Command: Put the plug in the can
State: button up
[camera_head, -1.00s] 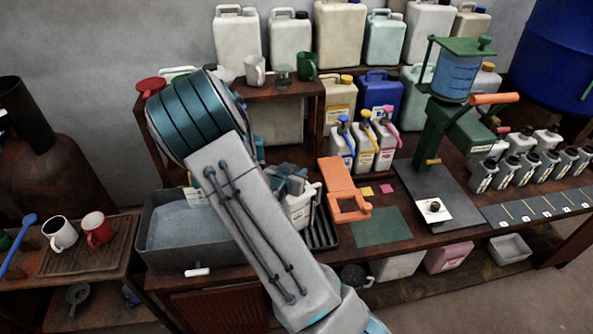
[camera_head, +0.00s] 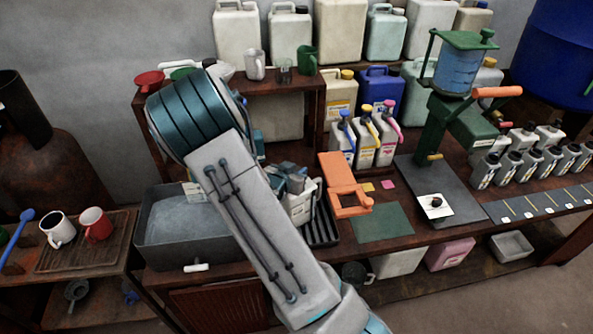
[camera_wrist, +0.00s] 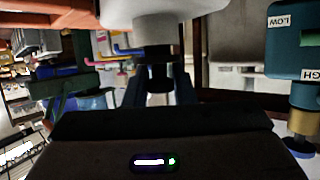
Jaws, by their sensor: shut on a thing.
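My gripper (camera_wrist: 160,92) is shut on a dark plug (camera_wrist: 158,74), which shows between its fingers in the wrist view. Straight beyond the plug is a grey, neck-like cylinder (camera_wrist: 156,30) below a pale body (camera_wrist: 165,8), which looks like the can. The plug and the cylinder are in line and look close or touching; I cannot tell whether the plug is inside. In the head view a white can (camera_head: 300,212) stands on the bench, partly behind my arm. My gripper (camera_head: 290,182) is beside its top there, and the plug is hidden.
A grey basin (camera_head: 165,252) is left of the can, and a dark ribbed rack (camera_head: 323,228) is right of it. An orange stand (camera_head: 347,185) and a green mat (camera_head: 383,223) lie further right. In the wrist view a teal device marked LOW and HIGH (camera_wrist: 295,50) is close on the right.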

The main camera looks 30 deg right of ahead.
jog(key=shift+f+b, duration=0.35)
jog(key=shift+f, duration=0.1)
jog(key=o, duration=1.6)
jog(key=shift+r, duration=0.1)
jog(key=shift+r+p, duration=3.05)
jog(key=shift+r, duration=0.7)
